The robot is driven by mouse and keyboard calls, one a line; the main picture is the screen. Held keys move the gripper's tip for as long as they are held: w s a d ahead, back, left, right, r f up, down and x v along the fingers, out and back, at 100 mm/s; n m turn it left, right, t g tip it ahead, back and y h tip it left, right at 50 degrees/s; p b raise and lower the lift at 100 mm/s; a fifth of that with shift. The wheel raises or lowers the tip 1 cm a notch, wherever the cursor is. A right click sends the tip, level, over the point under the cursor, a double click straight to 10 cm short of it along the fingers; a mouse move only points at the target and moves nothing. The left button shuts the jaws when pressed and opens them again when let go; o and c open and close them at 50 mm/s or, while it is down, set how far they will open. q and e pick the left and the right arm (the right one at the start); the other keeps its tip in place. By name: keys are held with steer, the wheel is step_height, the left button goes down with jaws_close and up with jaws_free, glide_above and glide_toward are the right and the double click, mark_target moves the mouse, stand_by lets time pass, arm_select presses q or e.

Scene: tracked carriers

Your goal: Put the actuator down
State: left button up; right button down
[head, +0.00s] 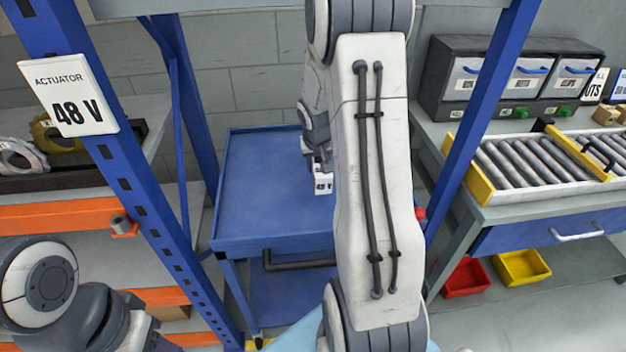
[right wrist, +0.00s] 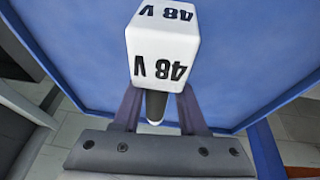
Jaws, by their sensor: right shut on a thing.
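The actuator is a white block marked "48 V" (head: 323,186) with a dark round shaft below it. It shows large in the right wrist view (right wrist: 163,55). My right gripper (head: 318,168) is shut on it, with a finger on each side of the dark shaft in the right wrist view (right wrist: 160,105). The actuator is over the right part of the blue cart top (head: 258,185); I cannot tell whether it touches the surface. My right arm hides part of the cart. Only links of my left arm show at the lower left; its gripper is out of view.
A blue rack post (head: 130,170) with an "ACTUATOR 48 V" sign (head: 69,96) stands at the left, beside shelves. Another blue post (head: 480,120) stands right of my arm. A roller conveyor (head: 530,160) is on the right bench. The cart's left part is clear.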

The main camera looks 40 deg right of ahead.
steer(key=shift+w+a+f, duration=0.2)
steer(key=shift+w, duration=0.2)
steer(key=shift+w+a+f, duration=0.15)
steer(key=shift+w+f, duration=0.05)
steer(key=shift+w, duration=0.2)
steer(key=shift+f+b, duration=0.85)
steer(key=shift+f, duration=1.15)
steer(key=shift+f, duration=0.1)
steer(key=shift+c, duration=2.2)
jaws_free()
